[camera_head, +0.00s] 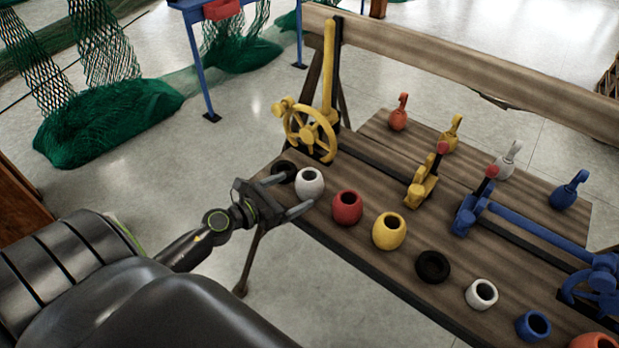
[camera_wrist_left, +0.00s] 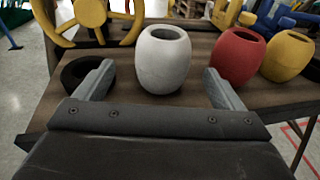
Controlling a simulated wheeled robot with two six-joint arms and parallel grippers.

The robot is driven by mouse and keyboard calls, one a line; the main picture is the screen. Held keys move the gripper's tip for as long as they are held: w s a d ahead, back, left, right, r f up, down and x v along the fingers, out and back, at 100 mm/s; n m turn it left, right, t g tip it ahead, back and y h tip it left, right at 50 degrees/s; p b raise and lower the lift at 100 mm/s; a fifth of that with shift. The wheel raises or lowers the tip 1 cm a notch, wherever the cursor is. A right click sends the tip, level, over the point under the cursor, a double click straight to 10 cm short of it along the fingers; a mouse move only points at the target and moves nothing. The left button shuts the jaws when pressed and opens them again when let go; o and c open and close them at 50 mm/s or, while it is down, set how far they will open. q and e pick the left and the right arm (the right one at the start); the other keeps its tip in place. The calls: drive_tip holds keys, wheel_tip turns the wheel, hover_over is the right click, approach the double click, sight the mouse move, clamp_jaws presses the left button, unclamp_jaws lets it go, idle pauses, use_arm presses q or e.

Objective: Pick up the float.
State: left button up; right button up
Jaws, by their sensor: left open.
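A white float (camera_head: 310,183), barrel-shaped with a hole in its top, stands upright near the left front edge of the wooden table. My left gripper (camera_head: 290,194) is open around its near side, one finger on each side of it. In the left wrist view the white float (camera_wrist_left: 164,60) stands just beyond and between the two open fingertips (camera_wrist_left: 158,84), with no contact visible. A red float (camera_head: 347,207) and a yellow float (camera_head: 389,231) stand to its right. My right gripper is not in view.
A black ring (camera_head: 284,171) lies close behind the left finger. A yellow handwheel (camera_head: 308,130) stands at the table's left end. Another black ring (camera_head: 433,266), a small white ring (camera_head: 481,294) and a blue ring (camera_head: 533,325) line the front edge.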

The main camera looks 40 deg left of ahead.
sight(315, 181)
use_arm(q)
drive_tip(key=x, duration=0.2)
drive_tip(key=shift+w+d, duration=0.1)
drive_tip(key=shift+w, duration=0.25)
drive_tip(key=p+x, duration=0.1)
drive_tip(key=x, duration=0.3)
drive_tip(key=shift+w+d+r, duration=0.1)
drive_tip(key=shift+w+d, duration=0.2)
drive_tip(key=shift+w, duration=0.3)
drive_tip(key=shift+s, duration=0.1)
drive_tip(key=shift+c, duration=0.3)
drive_tip(key=c, duration=1)
drive_tip(key=shift+p, duration=0.3)
wheel_tip(315, 181, up, 10)
drive_tip(key=p, duration=0.6)
drive_tip(key=shift+p, duration=0.35)
